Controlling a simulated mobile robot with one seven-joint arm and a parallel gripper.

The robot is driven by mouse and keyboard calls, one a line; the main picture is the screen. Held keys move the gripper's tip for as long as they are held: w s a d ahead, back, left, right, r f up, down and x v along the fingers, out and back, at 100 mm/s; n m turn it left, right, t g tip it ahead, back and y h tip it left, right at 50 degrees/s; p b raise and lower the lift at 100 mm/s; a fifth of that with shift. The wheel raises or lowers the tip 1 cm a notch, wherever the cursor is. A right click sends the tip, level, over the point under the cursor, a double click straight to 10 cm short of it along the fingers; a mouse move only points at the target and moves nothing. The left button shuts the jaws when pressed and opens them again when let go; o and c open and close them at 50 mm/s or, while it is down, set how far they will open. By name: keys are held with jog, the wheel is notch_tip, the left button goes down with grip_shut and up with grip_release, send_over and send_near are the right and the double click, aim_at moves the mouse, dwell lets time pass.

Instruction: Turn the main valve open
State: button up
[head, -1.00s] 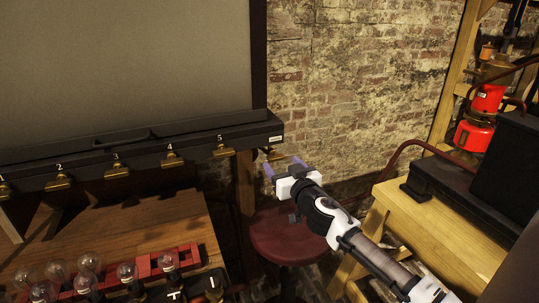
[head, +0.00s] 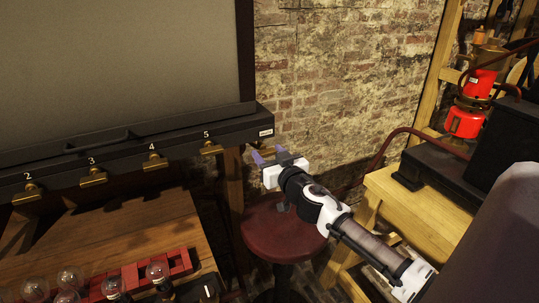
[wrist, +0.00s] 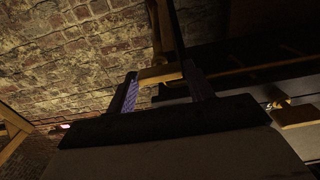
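My gripper (head: 267,156) is at the right end of the black rail, just below its white label. In the wrist view its two fingers (wrist: 160,88) are apart, so it is open. A yellow-brown, bar-like piece (wrist: 158,75) shows between and beyond the fingertips, and I cannot tell whether they touch it. It may be the main valve's handle. The head view does not show this piece clearly now, with my gripper in front. Brass taps hang along the rail, including the one marked 5 (head: 211,147) and the one marked 4 (head: 155,163).
A dark red stool (head: 285,235) stands under my arm. A wooden desk (head: 120,235) with glass bulbs (head: 70,277) is at left. A yellow wooden bench (head: 425,200) with black boxes and a red lantern (head: 465,122) is at right. A brick wall (head: 345,80) is behind.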

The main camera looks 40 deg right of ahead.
jog(key=c, duration=0.6)
jog(key=shift+o, duration=0.2)
jog(key=shift+n, duration=0.4)
jog(key=n, duration=0.2)
jog(key=shift+n+b, duration=0.4)
jog(key=n+b, duration=0.1)
jog(key=n, duration=0.2)
jog(key=shift+a+n, duration=0.1)
jog(key=shift+n, duration=0.3)
jog(key=n+b, duration=0.1)
jog(key=n, duration=0.4)
jog(key=shift+f+b, duration=0.1)
jog(key=shift+b, duration=0.2)
jog(key=n+b, duration=0.1)
jog(key=n, duration=0.4)
jog(key=shift+n+b, duration=0.3)
jog(key=shift+n, duration=0.1)
